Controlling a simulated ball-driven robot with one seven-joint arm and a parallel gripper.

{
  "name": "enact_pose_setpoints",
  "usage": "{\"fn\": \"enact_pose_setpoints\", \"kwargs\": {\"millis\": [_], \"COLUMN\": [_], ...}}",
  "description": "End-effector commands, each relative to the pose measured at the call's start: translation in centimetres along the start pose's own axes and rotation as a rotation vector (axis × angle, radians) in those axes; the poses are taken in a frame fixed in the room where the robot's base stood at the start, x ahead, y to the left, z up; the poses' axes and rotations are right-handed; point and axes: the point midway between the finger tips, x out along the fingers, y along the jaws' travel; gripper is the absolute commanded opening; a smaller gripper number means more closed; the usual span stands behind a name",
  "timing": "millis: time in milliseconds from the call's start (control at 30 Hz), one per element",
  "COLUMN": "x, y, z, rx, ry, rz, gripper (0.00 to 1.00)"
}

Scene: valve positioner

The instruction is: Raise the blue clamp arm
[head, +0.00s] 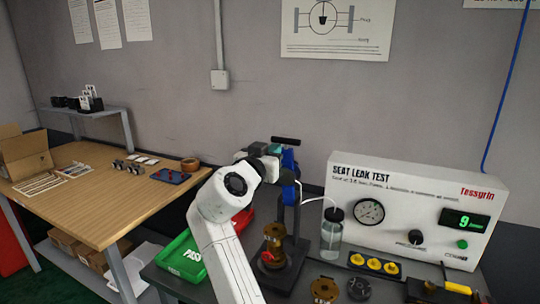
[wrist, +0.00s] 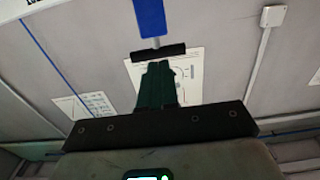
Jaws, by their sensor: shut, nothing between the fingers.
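The blue clamp arm (head: 289,162) stands upright on a dark press frame in the head view, with a black crossbar handle (head: 286,141) at its top. In the wrist view the blue arm (wrist: 150,18) enters from the top edge, ending in the black crossbar (wrist: 158,52). My gripper (head: 274,149) is beside the handle, its fingers shut with nothing between them. In the wrist view the green fingertips (wrist: 158,66) are right at the crossbar's edge; I cannot tell whether they touch it. A brass valve (head: 273,240) stands at the press's base. My arm hides part of the press.
The white seat leak test box (head: 415,215) stands to the right, with a clear bottle (head: 331,235) beside it. A green tray (head: 184,262) and a red bin (head: 243,219) are left of the press. A wooden table (head: 105,205) is farther left. The wall is behind.

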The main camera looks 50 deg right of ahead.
Motion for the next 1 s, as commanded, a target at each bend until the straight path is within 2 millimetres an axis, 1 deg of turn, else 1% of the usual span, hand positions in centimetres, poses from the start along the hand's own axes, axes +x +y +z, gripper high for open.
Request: {"fn": "enact_pose_setpoints", "kwargs": {"millis": [267,500,633,800,1000], "x": [-3.3,-7.0,-8.8,-9.8,-10.0], "y": [0.0,0.0,0.0,0.1,0.1], "z": [0.1,0.2,0.2,0.1,0.1], "rx": [0.001,0.000,0.001,0.000,0.000], "ry": [0.001,0.001,0.001,0.000,0.000], "rz": [-0.001,-0.002,-0.002,0.001,0.001], "gripper": [0.00,0.00,0.00,0.00,0.00]}}
